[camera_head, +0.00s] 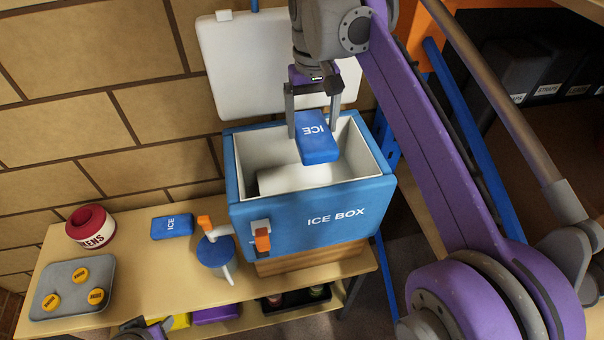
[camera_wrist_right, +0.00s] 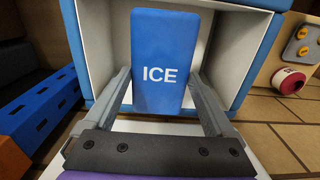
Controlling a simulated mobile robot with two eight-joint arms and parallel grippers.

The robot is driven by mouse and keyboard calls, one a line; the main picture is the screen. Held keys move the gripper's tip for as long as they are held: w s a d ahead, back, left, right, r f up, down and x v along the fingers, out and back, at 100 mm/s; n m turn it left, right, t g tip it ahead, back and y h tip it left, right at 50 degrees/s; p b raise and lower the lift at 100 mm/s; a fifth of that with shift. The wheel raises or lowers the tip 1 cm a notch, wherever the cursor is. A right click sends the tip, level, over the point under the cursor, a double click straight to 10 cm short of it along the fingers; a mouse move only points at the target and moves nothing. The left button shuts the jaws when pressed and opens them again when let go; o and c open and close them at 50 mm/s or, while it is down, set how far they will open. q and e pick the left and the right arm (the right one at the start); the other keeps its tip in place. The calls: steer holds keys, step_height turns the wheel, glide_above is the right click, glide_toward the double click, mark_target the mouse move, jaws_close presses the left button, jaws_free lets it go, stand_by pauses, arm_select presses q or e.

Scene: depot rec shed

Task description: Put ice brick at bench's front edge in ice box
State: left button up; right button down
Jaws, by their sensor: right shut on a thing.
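My right gripper (camera_head: 313,120) is shut on a blue ice brick (camera_head: 320,147) marked ICE. It holds the brick over the open mouth of the ice box (camera_head: 290,222), inside the outline of the rim. The held brick also fills the middle of the right wrist view (camera_wrist_right: 160,60), between the two fingers (camera_wrist_right: 162,98). The ice box is blue with a white inside, and its white lid (camera_head: 245,75) stands open at the back. A small part of what looks like my left gripper (camera_head: 138,327) shows at the bottom edge; its fingers cannot be made out.
Another blue ice brick (camera_head: 172,227) lies on the bench (camera_head: 135,265) left of the box. A blue-lidded jug (camera_head: 216,252) stands close to the box. A red-and-white TOKENS roll (camera_head: 90,228) and a grey tray (camera_head: 72,301) with yellow discs are at the left.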

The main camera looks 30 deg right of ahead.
steer(key=f, duration=0.8)
steer(key=f+b, duration=0.1)
steer(key=f, duration=0.4)
steer(key=shift+s, duration=0.25)
arm_select(q)
steer(key=shift+s+f, duration=0.3)
steer(key=shift+f, duration=0.25)
steer(key=shift+s+f, duration=0.3)
steer(key=shift+f, duration=0.2)
arm_select(e)
steer(key=shift+f, duration=2.2)
arm_select(q)
steer(key=shift+f+b, duration=0.1)
steer(key=shift+b, duration=0.2)
arm_select(e)
steer(key=shift+f, duration=0.15)
jaws_free()
steer(key=shift+r, duration=0.45)
arm_select(q)
steer(key=shift+w+r+p, duration=0.2)
steer(key=shift+r+p, duration=0.3)
steer(key=shift+r, duration=0.25)
arm_select(e)
step_height(320, 180, up, 11)
steer(key=shift+r, duration=0.2)
